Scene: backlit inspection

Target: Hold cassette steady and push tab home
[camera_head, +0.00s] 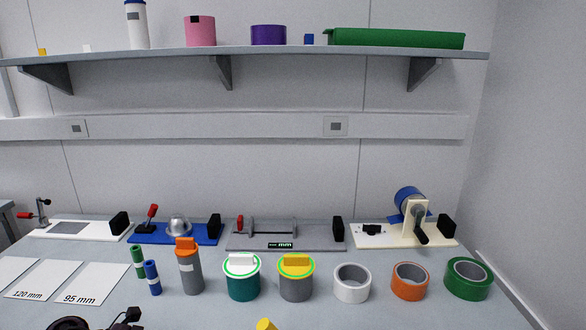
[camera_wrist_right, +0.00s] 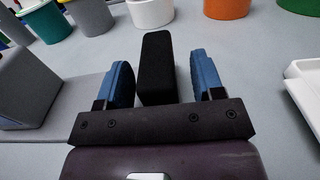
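No thing that I can surely name as the cassette or its tab shows. In the right wrist view, my right gripper (camera_wrist_right: 162,82) is open, with its two blue-padded fingers spread apart. A black upright block (camera_wrist_right: 157,65) stands between the fingers, with a clear gap to the right finger and a narrower one to the left. I cannot tell what this block belongs to. The right gripper does not show in the head view. My left gripper cannot be made out in either view.
A grey fixture (camera_head: 290,241) and a white roll (camera_head: 352,283) stand on the bench. In the wrist view, a grey block (camera_wrist_right: 25,85) is left and a white tray (camera_wrist_right: 310,100) right. Dark, cut-off shapes (camera_head: 128,318) and a yellow top (camera_head: 265,325) sit at the bottom edge.

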